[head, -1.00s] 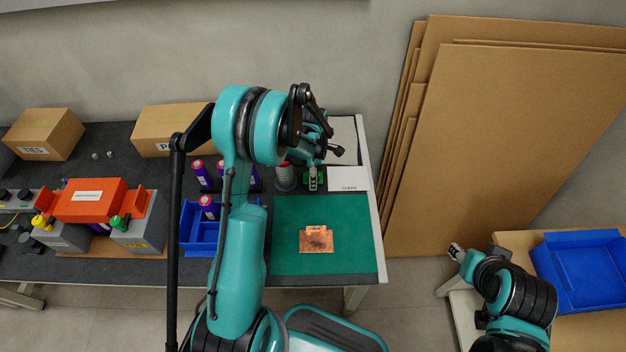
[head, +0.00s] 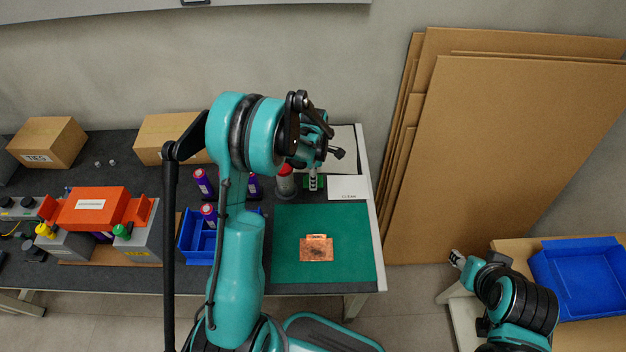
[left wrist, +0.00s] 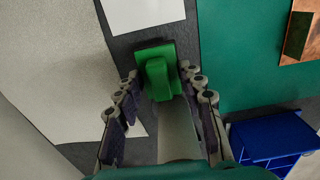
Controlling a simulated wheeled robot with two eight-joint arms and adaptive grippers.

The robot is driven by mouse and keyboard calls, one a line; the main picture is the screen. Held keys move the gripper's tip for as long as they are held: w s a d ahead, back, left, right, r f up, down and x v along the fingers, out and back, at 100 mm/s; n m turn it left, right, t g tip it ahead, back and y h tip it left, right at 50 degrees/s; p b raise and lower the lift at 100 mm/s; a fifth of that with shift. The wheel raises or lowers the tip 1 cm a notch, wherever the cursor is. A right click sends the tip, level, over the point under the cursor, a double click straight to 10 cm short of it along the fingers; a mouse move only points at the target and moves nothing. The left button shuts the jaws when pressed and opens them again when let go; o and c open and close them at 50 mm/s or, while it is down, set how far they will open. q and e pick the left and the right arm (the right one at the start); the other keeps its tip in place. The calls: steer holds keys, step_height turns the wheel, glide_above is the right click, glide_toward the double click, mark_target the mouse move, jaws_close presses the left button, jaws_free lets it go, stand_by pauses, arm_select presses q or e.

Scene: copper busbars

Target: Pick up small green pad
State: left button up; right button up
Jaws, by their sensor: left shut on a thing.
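The small green pad (left wrist: 158,76) has a flat base with a raised block on top and shows in the left wrist view. It also shows in the head view (head: 321,184), partly hidden behind my gripper, beside a white card. My left gripper (left wrist: 161,82) is shut on the pad's raised block, with a fingertip on each side. In the head view, my left gripper (head: 313,184) points down at the pad near the table's right side. I cannot tell if the pad is off the table. My right gripper (head: 456,259) is apart at the lower right; its fingers are too small to judge.
A green mat (head: 350,225) with a copper plate (head: 316,250) lies in front of the pad. A grey-and-red can (head: 285,184) stands close on the left. The white card (head: 349,188) is on the right. A blue bin (head: 196,238) stands left of the mat.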

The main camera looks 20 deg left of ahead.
arm_select(q)
steer(key=d+r+p, duration=0.3)
steer(key=d+r, duration=0.5)
steer(key=d, duration=0.3)
steer(key=shift+s+d, duration=0.3)
steer(key=shift+s, duration=0.15)
steer(key=o, duration=0.6)
steer(key=shift+c, duration=0.2)
steer(key=c, duration=0.5)
